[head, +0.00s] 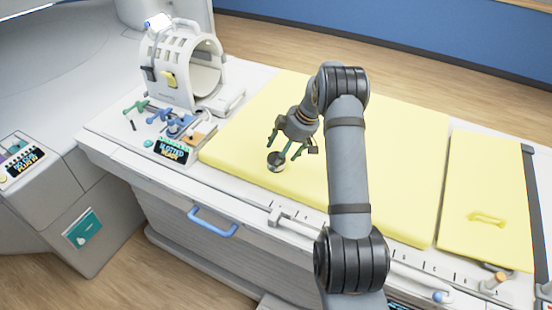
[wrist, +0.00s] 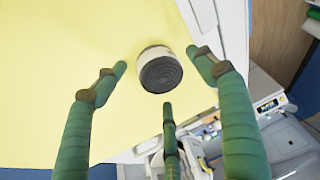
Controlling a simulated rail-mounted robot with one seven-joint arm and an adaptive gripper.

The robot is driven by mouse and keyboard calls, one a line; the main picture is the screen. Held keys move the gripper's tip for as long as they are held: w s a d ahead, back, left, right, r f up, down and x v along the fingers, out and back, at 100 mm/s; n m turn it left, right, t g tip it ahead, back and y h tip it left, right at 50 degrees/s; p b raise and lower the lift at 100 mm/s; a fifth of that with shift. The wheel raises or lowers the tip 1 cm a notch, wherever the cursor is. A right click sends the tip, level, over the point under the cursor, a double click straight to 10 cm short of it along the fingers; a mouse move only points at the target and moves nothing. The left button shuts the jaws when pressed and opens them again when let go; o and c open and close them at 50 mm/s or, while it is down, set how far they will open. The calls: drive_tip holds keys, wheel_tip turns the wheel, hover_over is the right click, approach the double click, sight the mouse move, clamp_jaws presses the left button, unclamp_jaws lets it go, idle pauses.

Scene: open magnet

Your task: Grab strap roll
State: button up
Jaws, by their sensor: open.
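The strap roll (wrist: 160,70) is a short dark grey coil with a pale side, lying on the yellow pad (wrist: 60,50). In the head view the strap roll (head: 275,161) sits near the pad's front edge, just below my fingers. My gripper (head: 283,152) points down over it with its green fingers spread. In the wrist view my gripper (wrist: 160,80) shows three fingers, one on each side of the roll and one at the bottom. The fingers are open and appear apart from the roll, with nothing held.
A white head coil (head: 185,65) stands at the table's far left end. Blue and green clamp-like parts (head: 160,115) and a dark labelled sign (head: 172,150) lie left of the pad. A second yellow pad (head: 485,200) is at right. The pad around the roll is clear.

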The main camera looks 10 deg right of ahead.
drive_tip(key=shift+w+a+f, duration=0.2)
drive_tip(key=shift+a+f, duration=0.1)
drive_tip(key=shift+f, duration=0.5)
drive_tip(key=shift+d, duration=0.1)
drive_tip(key=shift+s, duration=0.1)
drive_tip(key=shift+f, duration=0.1)
drive_tip(key=shift+c, duration=1.3)
drive_tip(key=c, duration=0.9)
